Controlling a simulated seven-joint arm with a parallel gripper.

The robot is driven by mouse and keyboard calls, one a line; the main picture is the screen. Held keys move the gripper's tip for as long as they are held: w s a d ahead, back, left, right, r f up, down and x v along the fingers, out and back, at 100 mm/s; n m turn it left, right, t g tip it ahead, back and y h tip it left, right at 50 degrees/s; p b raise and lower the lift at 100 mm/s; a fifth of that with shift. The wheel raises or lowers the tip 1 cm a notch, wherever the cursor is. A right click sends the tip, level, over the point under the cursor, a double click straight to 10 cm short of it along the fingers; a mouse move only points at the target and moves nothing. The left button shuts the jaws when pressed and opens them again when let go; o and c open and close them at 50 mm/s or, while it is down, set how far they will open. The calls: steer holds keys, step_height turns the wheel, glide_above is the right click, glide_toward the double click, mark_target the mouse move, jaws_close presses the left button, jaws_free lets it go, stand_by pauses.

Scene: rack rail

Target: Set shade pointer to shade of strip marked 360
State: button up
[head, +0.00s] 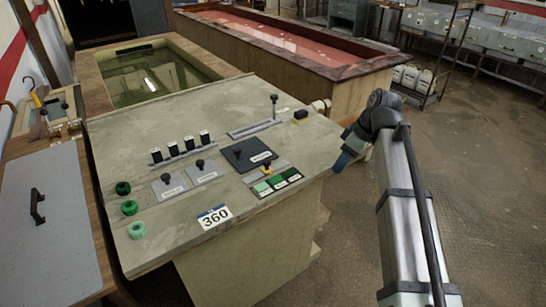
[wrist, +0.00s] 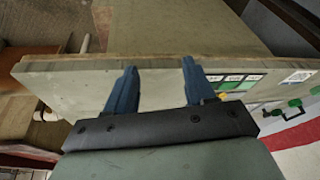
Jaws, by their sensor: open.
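The shade pointer (head: 267,171) is a yellow slider with a dark knob on a short grey rail on the bench top. In front of the rail lies a row of green patches, light (head: 262,187), middle (head: 277,181) and dark (head: 291,174). The pointer seems near the middle patch, but I cannot tell exactly. A white card marked 360 (head: 215,217) lies near the front edge; no strip is clearly seen with it. My gripper (head: 345,158) is open and empty, off the bench's right side. Its blue fingers (wrist: 159,66) show apart in the wrist view, with the pointer partly hidden.
Several black-topped switches (head: 180,146), a black plate with a knob (head: 250,154) and an upright lever (head: 274,105) stand around the pointer rail.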

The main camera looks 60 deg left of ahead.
mark_target(267, 161)
steer(key=s+a+r+n+g, duration=0.1)
steer(key=s+a+r+n, duration=0.5)
steer(key=s+a+r, duration=0.55)
steer(key=x, duration=0.4)
steer(key=s+x, duration=0.1)
steer(key=x, duration=0.3)
steer(key=d+x, duration=0.1)
steer(key=x, duration=0.4)
steer(key=shift+s+d+r, duration=0.1)
steer(key=shift+s, duration=0.3)
jaws_close()
